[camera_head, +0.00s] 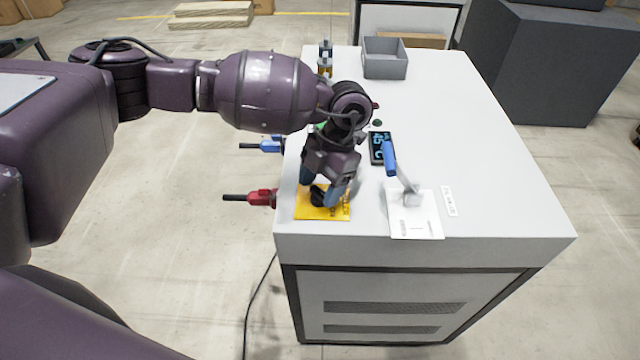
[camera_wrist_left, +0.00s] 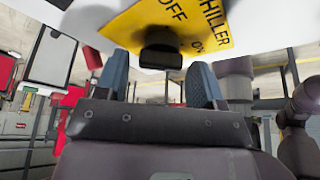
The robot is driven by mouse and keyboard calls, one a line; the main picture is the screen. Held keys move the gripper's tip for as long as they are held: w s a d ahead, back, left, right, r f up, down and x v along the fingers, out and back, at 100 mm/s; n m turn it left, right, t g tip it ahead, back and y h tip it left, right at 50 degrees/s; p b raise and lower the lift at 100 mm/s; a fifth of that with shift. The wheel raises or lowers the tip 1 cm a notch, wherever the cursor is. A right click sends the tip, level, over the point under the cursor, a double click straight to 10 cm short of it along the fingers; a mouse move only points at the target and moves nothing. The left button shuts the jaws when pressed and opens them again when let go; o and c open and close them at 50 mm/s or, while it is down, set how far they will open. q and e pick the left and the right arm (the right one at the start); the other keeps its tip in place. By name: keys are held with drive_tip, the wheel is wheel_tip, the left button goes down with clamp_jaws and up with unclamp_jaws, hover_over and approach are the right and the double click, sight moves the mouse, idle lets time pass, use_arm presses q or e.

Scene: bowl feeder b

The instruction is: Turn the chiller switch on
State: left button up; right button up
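The chiller switch is a black knob (camera_head: 317,196) on a yellow plate (camera_head: 335,214) at the near left corner of the white cabinet top. In the left wrist view the knob (camera_wrist_left: 160,50) stands on the yellow plate (camera_wrist_left: 150,18), which reads OFF, ON and CHILLER. I cannot tell which word the knob points to. My left gripper (camera_head: 322,187) is over the plate with its blue fingers apart. In the left wrist view the left gripper (camera_wrist_left: 159,76) has one finger on each side of the knob, with gaps visible. My right gripper is not in view.
A blue-handled lever (camera_head: 390,160) on a white plate (camera_head: 416,228) stands right of the yellow plate. A dark display (camera_head: 377,148) is behind it. A red-handled valve (camera_head: 262,197) and a blue one (camera_head: 266,145) stick out left. A grey bin (camera_head: 385,66) stands far back.

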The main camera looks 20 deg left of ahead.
use_arm(q)
drive_tip(key=shift+o, duration=0.5)
drive_tip(key=shift+r, duration=0.25)
drive_tip(key=v, duration=1)
drive_tip(key=shift+w, duration=0.1)
